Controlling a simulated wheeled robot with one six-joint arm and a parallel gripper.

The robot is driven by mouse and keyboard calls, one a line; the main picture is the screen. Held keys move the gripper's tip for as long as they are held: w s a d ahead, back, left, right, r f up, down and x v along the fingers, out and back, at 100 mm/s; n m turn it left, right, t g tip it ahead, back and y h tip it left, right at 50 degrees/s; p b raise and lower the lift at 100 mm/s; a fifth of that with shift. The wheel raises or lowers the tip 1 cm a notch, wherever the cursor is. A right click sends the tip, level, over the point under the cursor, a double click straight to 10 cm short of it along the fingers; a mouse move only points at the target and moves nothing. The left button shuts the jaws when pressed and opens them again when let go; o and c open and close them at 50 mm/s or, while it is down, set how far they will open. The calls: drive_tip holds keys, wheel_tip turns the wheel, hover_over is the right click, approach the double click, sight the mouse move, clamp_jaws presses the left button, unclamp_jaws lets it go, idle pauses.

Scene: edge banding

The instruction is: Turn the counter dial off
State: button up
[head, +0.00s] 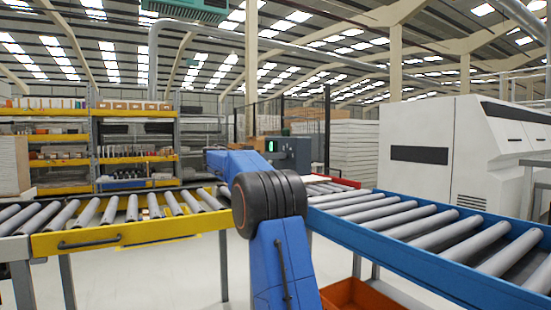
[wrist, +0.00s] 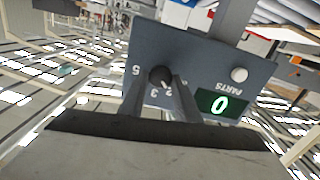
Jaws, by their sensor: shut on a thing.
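The counter box (wrist: 198,55) is a dark grey panel, tilted and upside down in the wrist view. It carries a black round dial (wrist: 160,75), a white button (wrist: 239,74) and a green display (wrist: 218,105) reading 0 beside the word PARTS. Numerals including 5, 3 and 2 ring the dial. A small pale mark on the dial's lower side faces the 2 and 3; its exact setting is hard to tell. My gripper (wrist: 160,83) is shut on the dial, one finger on each side. In the head view the counter's green display (head: 271,146) shows beyond my arm, which hides my gripper.
A yellow-framed roller conveyor (head: 100,238) runs at left and a blue-framed one (head: 420,258) at right. An orange bin (head: 360,295) sits below the blue one. Shelving (head: 135,145) stands behind at left, a large white machine (head: 440,150) at right.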

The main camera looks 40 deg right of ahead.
drive_tip(key=n, duration=0.6)
drive_tip(key=shift+w, duration=0.1)
drive_tip(key=shift+n, duration=0.4)
idle(0.3)
drive_tip(key=o, duration=1)
drive_tip(key=shift+a, duration=0.1)
drive_tip(key=v, duration=1.7)
drive_tip(key=shift+a+f, duration=0.1)
drive_tip(key=shift+a, duration=0.05)
